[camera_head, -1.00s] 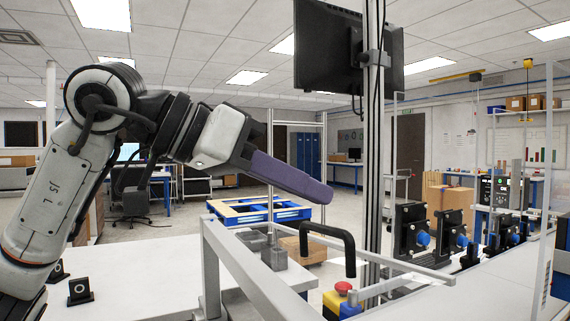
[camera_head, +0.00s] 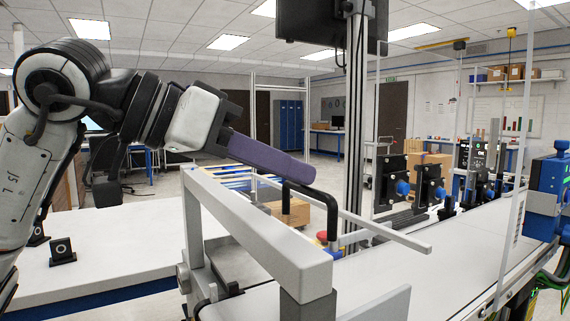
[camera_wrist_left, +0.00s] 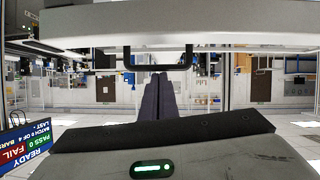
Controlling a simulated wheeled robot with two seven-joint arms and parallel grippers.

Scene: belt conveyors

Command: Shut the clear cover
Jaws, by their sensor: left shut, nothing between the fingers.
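The clear cover shows as a pale grey frame (camera_head: 255,228) standing over the conveyor in the head view; I cannot make out the clear pane itself or its exact angle. Its black U-shaped handle (camera_head: 331,212) is at the middle of the view and also shows in the left wrist view (camera_wrist_left: 160,67). My left gripper (camera_head: 306,175) is shut and empty, its purple fingers pointing right and slightly down. The fingertips overlap the top of the handle in the head view. In the left wrist view the fingers (camera_wrist_left: 158,76) end just below the handle. I cannot tell whether they touch it.
The white conveyor belt (camera_head: 445,245) runs along the right. A grey post (camera_head: 355,120) carries a dark monitor (camera_head: 325,25) behind the handle. Black devices with blue knobs (camera_head: 430,183) line the belt. A red button (camera_head: 322,236) sits behind the handle. A white table (camera_head: 100,260) is at left.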

